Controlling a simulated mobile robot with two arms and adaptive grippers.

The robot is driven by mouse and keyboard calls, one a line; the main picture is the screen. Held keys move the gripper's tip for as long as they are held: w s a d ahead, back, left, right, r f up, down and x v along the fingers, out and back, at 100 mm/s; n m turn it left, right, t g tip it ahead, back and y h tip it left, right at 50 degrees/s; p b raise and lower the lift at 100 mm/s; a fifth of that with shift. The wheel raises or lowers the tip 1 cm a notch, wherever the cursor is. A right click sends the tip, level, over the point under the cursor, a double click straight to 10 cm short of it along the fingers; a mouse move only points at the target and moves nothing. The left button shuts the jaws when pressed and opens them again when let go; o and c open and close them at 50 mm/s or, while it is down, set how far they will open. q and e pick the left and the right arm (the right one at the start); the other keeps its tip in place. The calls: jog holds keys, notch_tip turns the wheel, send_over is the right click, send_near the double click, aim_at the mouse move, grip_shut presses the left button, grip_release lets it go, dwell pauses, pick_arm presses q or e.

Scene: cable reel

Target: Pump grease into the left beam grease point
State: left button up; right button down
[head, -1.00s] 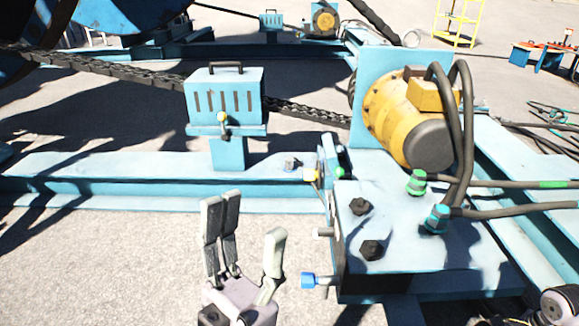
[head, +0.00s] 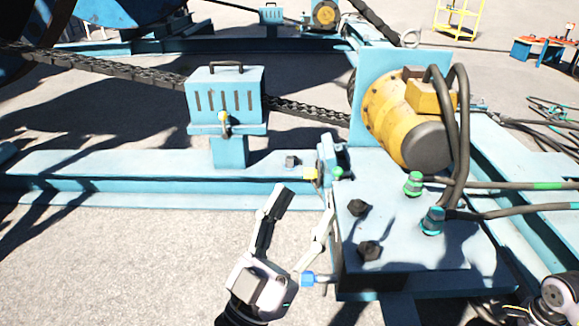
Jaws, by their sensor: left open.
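The left beam (head: 150,170) is a long light-blue steel beam running left from the machine base. A small yellow fitting (head: 310,174) sits where the beam meets the base. A blue-capped fitting (head: 308,280) sticks out lower on the base's left side. I cannot tell for certain which fitting is the grease point. My left gripper (head: 306,196) is open, in front of the beam and left of the base, fingers pointing up towards the yellow fitting. Nothing shows between the fingers. Its right finger passes close to the base edge; contact is unclear.
A tool table (head: 540,50) is far right. Open ground lies at front left.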

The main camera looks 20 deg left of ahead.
notch_tip(320, 180, up, 3)
jog(key=shift+f+p, duration=0.2)
jog(key=shift+p, duration=0.7)
notch_tip(320, 180, up, 3)
jog(key=shift+f+p, duration=0.15)
jog(key=shift+p, duration=0.85)
pick_arm(q)
notch_tip(320, 180, down, 17)
jog(key=w+a+g+y, duration=0.1)
jog(key=w+g+y, duration=0.1)
jog(key=g, duration=0.8)
jog(key=shift+w+a+g+y, duration=0.35)
jog(key=shift+w+g+y, duration=0.05)
jog(key=shift+y, duration=0.5)
